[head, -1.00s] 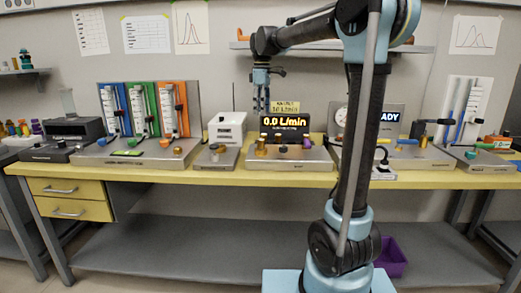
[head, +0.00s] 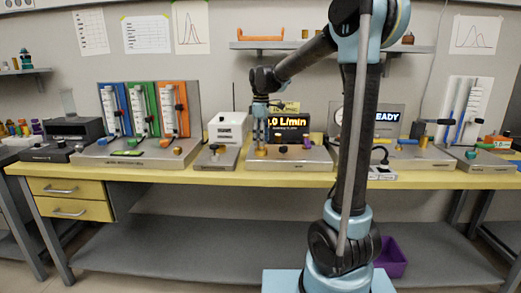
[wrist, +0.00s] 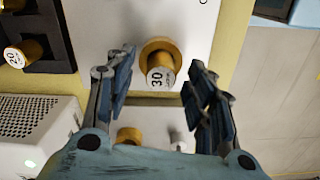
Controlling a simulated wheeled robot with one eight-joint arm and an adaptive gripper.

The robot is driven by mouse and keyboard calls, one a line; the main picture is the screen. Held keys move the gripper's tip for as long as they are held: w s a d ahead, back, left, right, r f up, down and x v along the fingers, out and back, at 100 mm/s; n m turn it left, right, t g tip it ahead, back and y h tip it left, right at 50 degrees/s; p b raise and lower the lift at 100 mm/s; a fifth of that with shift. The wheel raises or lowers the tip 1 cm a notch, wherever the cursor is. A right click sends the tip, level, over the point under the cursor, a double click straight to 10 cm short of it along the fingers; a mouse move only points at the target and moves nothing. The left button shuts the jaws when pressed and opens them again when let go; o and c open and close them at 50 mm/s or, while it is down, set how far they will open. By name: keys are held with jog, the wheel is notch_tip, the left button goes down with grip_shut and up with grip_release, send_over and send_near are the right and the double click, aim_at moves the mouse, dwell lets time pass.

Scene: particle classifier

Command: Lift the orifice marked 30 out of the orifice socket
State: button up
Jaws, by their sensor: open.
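The orifice marked 30 (wrist: 159,77) is a short brass cylinder with a white numbered top. It sits in the brass ring of the orifice socket (wrist: 157,43) on a light metal panel. My gripper (wrist: 160,86) is open in the wrist view, one finger on each side of the orifice, with a gap showing on both sides. In the head view my gripper (head: 260,141) points down over the brass piece at the front left of the display unit (head: 318,154). The fingers partly cover it there.
An orifice marked 20 (wrist: 22,53) stands in a dark holder at the upper left of the wrist view. Another brass part (wrist: 128,136) is partly hidden by my gripper. A white vented box (wrist: 35,125) is at left. The flow display (head: 291,126) stands just behind my gripper.

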jog(key=shift+f, duration=0.65)
grip_shut()
